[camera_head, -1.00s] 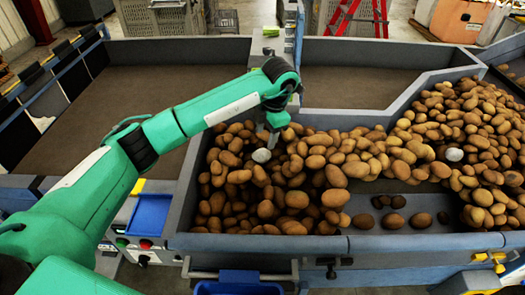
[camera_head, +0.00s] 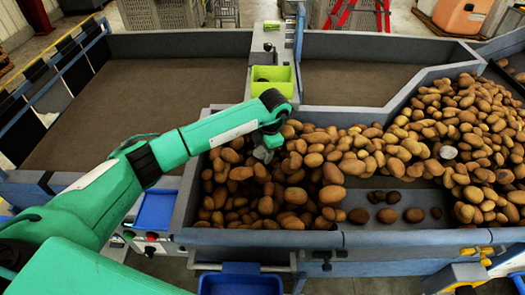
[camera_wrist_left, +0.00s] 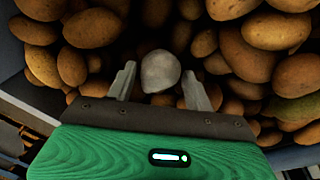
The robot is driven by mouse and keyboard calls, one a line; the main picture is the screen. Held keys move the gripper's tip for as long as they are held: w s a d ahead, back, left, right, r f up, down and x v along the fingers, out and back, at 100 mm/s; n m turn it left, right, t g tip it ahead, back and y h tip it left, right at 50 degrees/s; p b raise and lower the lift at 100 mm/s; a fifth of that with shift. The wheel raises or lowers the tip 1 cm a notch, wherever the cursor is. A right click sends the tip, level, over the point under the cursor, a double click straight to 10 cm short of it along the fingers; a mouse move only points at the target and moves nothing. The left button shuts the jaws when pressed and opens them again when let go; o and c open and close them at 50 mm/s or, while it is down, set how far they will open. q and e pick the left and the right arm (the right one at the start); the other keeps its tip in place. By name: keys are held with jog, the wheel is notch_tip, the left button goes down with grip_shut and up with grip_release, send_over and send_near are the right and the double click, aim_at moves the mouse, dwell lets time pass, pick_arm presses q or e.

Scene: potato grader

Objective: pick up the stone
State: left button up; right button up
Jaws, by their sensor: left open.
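A pale grey, rounded stone (camera_wrist_left: 160,71) lies among brown potatoes in the left wrist view, between the two fingers of my left gripper (camera_wrist_left: 159,78). The fingers are open, one on each side, with a visible gap between stone and fingers. In the head view my left gripper (camera_head: 263,152) points down over the left part of the potato heap (camera_head: 290,185) and largely hides this stone. A second pale stone (camera_head: 448,152) lies on the potatoes at the right. My right gripper is not in view.
The potatoes lie in a grey-walled trough (camera_head: 250,238). A lime-green bin (camera_head: 272,80) stands behind my left gripper. A blue tray (camera_head: 155,210) is at the trough's left, and a blue bin (camera_head: 240,283) is at the front. The left brown belt (camera_head: 130,105) is empty.

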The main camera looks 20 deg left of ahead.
pick_arm(q)
jog(key=c, duration=0.8)
jog(key=shift+r, duration=0.2)
